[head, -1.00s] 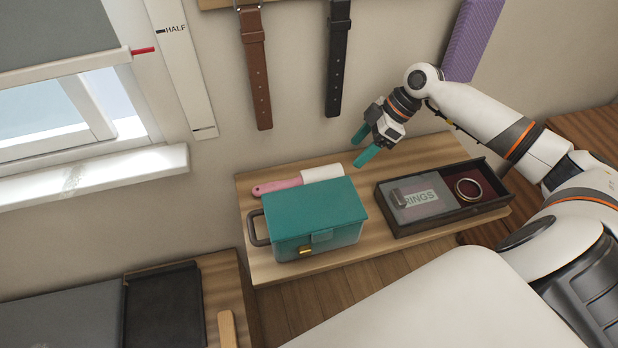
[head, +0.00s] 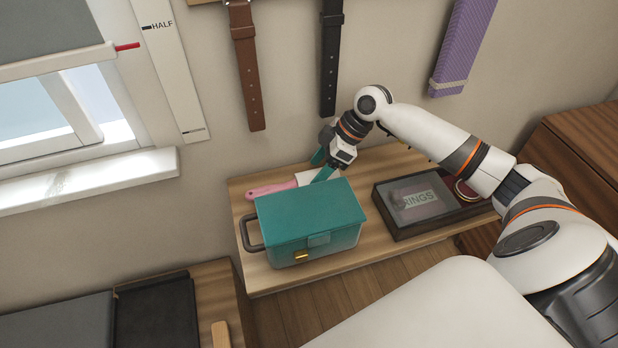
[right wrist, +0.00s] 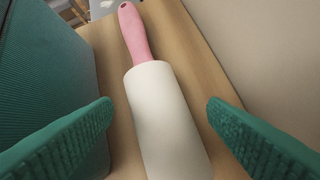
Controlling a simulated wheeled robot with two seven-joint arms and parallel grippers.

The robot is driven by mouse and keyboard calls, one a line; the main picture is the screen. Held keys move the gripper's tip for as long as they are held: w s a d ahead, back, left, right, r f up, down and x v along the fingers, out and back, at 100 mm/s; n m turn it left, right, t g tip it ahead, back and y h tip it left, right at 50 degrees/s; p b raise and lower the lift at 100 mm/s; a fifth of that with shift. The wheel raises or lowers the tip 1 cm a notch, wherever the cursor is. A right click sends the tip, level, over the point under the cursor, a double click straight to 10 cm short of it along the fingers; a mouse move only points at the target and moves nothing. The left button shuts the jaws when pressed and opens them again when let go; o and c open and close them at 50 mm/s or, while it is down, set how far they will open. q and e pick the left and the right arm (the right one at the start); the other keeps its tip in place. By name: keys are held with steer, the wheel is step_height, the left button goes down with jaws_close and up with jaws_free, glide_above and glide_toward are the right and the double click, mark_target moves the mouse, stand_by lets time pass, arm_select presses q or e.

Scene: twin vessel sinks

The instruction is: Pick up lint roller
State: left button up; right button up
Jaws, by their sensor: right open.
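The lint roller lies on the wooden shelf behind the teal box, with a pink handle (head: 268,190) pointing left and a white roll (head: 304,178). In the right wrist view its white roll (right wrist: 165,120) lies between my fingers and its pink handle (right wrist: 134,35) points away. My right gripper (head: 322,166) is open over the white roll, one teal finger on each side. I cannot tell whether the fingers touch it. Part of the roll is hidden behind the gripper and box in the head view. My left gripper is not in view.
The teal lidded box (head: 310,220) stands close in front of the roller; it also shows beside the left finger in the right wrist view (right wrist: 50,75). The wall rises behind. A ring tray (head: 430,200) is to the right on the shelf (head: 375,258). Belts (head: 246,70) hang above.

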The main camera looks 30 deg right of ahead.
mark_target(299, 175)
steer(key=a, duration=0.2)
steer(key=w+a+p, duration=0.1)
steer(key=a, duration=0.1)
steer(key=shift+w+f, duration=0.1)
steer(key=shift+w, duration=0.1)
steer(key=x, duration=0.2)
steer(key=shift+f+p, duration=0.3)
steer(key=shift+p, duration=0.1)
steer(key=c, duration=1.1)
